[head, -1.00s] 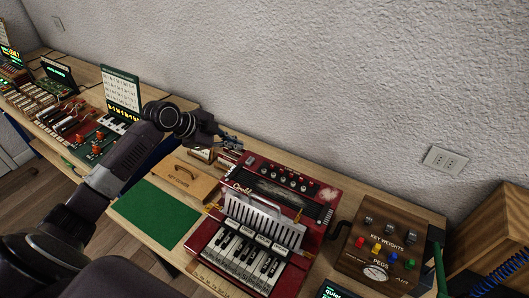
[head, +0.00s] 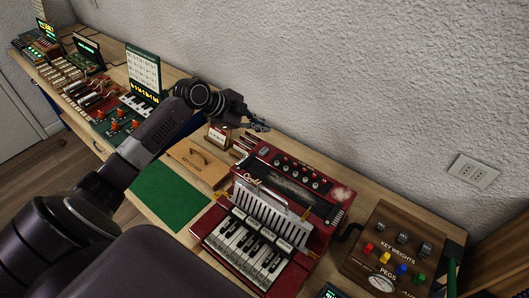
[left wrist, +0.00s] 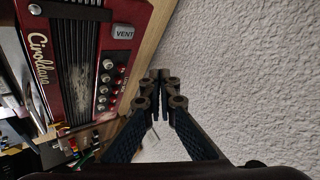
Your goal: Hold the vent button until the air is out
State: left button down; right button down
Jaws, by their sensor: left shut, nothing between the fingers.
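The red accordion (head: 266,157) sits on the bench in the head view, its keys toward the front. In the left wrist view its red body (left wrist: 141,17) fills the upper left. The grey vent button (left wrist: 123,32), marked VENT, is on its panel near the knobs; I cannot make it out in the head view. My left gripper (head: 262,126) is above and behind the accordion's back left corner, near the wall. It is shut and empty; its fingertips (left wrist: 161,88) show apart from the vent button. My right gripper is not in view.
The rough grey wall (head: 380,80) rises close behind. A wooden key cover (head: 197,164) and a green mat (head: 170,201) lie left of the accordion. A key weights box (head: 385,240) with coloured pegs stands to its right. Crowded electronics stand farther left.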

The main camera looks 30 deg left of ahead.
pick_arm(q)
jog(key=b, duration=0.4)
send_over(262, 151)
notch_tip(262, 151, down, 6)
jog(key=shift+r, duration=0.25)
jog(key=shift+f, duration=0.65)
jog(key=shift+f, duration=0.15)
jog(key=shift+f+b, duration=0.3)
jog(key=shift+b, duration=0.1)
jog(key=shift+f+b, duration=0.35)
jog(key=shift+f, duration=0.1)
dwell(0.8)
dwell(2.8)
jog(key=shift+r+p, duration=0.7)
jog(key=shift+r, duration=0.2)
jog(key=shift+w+r, duration=0.1)
